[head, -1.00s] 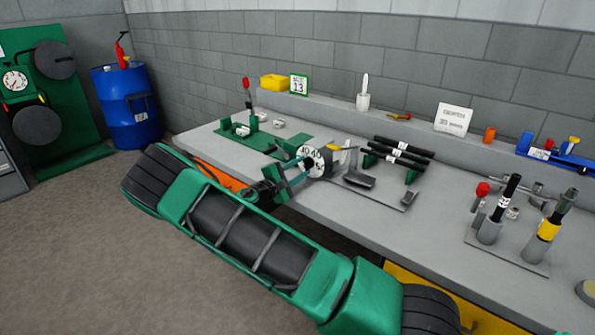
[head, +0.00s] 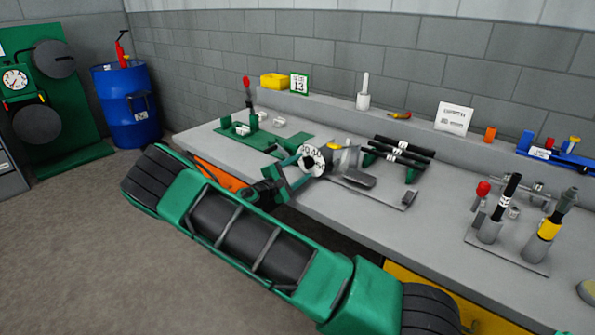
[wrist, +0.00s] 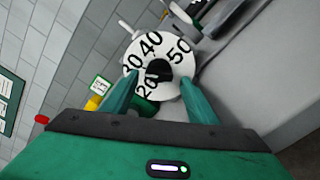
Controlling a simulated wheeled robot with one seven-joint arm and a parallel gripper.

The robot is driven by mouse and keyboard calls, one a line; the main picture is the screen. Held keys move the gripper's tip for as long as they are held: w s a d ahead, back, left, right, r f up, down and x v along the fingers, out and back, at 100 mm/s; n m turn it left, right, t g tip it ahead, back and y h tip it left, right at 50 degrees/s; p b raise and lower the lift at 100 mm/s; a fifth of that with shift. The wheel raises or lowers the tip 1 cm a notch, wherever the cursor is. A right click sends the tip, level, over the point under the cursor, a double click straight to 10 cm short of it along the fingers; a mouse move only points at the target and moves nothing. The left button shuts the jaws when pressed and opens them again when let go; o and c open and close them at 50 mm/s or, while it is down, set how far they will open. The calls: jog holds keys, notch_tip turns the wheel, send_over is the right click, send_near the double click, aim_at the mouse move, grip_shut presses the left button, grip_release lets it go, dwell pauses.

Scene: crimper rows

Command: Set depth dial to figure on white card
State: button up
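In the wrist view the dial (wrist: 158,52) shows 20, 30, 40 and 50, with 40 near the top. My gripper (wrist: 160,80) has its two teal fingers on opposite sides of the dial, and appears shut on it. The fingers hide part of its sides. It also shows in the head view (head: 298,172). A white card (head: 454,118) stands on the back ledge; its print is too small to read surely.
Black rollers (head: 402,151) lie on a rack right of the dial. Upright tools (head: 520,222) stand on a plate further right. Bare bench top (head: 440,225) lies between.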

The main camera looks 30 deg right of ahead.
jog(key=v, duration=1)
jog(key=shift+a, duration=0.4)
jog(key=shift+s, duration=0.1)
